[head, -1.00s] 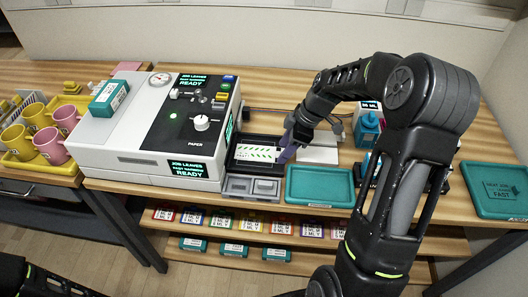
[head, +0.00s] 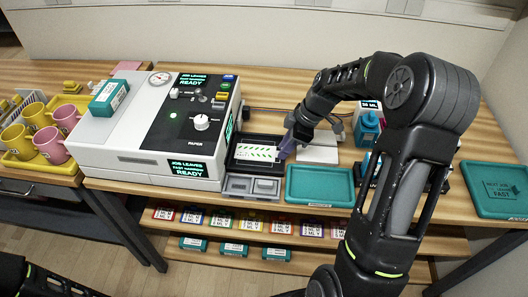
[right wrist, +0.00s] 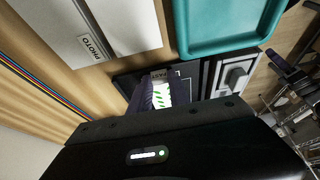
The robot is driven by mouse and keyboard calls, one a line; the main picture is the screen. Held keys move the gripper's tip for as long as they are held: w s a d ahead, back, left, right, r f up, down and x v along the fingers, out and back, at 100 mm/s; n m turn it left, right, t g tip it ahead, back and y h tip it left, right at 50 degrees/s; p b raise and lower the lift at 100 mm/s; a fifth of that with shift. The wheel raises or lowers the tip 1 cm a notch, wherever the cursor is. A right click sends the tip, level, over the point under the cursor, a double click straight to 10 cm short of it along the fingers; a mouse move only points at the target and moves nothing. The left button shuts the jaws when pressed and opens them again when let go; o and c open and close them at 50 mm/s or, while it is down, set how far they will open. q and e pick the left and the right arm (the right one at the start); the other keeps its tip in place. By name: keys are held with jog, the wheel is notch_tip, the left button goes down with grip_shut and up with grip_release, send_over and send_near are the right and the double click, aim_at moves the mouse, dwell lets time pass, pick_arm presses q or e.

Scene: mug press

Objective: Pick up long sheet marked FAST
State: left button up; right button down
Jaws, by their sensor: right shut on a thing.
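The long white sheet with green diagonal stripes (head: 255,153) lies in the dark paper tray at the right side of the press. My right gripper (head: 281,152) is at the sheet's right end and is shut on it. In the right wrist view the striped sheet (right wrist: 162,94) shows between the purple-grey fingers of the right gripper (right wrist: 161,98), with a small dark label at its far end, hard to read. The sheet appears still low in the tray; I cannot tell whether it is lifted. My left gripper is out of view.
The white press (head: 125,135) stands left of the dark tray (head: 242,140). An empty teal tray (head: 320,199) lies in front, right of the grey pads. White stock labelled PHOTO (right wrist: 120,25) lies behind it. Mugs stand left.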

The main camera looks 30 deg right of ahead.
jog(key=shift+r, duration=0.15)
dwell(0.3)
notch_tip(320, 180, up, 18)
jog(key=shift+b, duration=0.35)
dwell(0.7)
